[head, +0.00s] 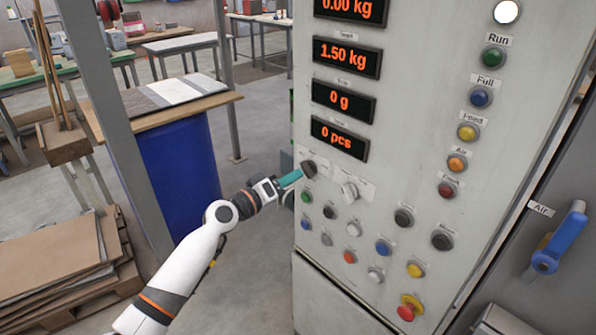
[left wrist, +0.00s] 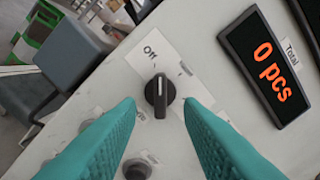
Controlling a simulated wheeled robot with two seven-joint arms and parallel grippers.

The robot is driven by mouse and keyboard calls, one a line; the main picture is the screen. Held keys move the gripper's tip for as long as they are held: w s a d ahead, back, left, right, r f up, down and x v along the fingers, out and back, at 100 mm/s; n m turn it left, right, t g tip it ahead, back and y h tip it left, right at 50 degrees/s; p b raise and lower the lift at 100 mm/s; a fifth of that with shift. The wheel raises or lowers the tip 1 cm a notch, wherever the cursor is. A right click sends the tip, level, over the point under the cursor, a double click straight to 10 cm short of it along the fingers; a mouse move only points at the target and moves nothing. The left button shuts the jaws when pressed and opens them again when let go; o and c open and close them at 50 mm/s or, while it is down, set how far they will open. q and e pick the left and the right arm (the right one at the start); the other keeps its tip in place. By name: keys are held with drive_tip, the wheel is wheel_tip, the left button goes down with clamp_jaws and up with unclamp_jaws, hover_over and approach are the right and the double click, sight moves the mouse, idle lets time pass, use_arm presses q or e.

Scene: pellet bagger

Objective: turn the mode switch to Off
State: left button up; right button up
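The mode switch is a black rotary knob (head: 308,168) on the front of the grey panel, below the displays. In the left wrist view the knob (left wrist: 159,96) is in the middle, its white pointer line facing roughly up the picture. The "Off" label (left wrist: 150,52) is printed just above it, slightly left. My left gripper (head: 298,174) is at the knob in the head view. In the left wrist view its teal fingers (left wrist: 159,104) are open, one either side of the knob, with a visible gap. Contact cannot be told. My right gripper is not in view.
Several push buttons lie below, with a red emergency stop (head: 409,307) at bottom right. A blue Air valve handle (head: 562,238) is farther right. A blue drum (head: 180,172) stands left behind my arm.

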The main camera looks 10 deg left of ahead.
sight(304, 172)
use_arm(q)
drive_tip(key=shift+x, duration=1.6)
clamp_jaws()
drive_tip(key=shift+n, duration=1.3)
unclamp_jaws()
drive_tip(key=shift+s+a, duration=0.1)
drive_tip(key=shift+s, duration=0.05)
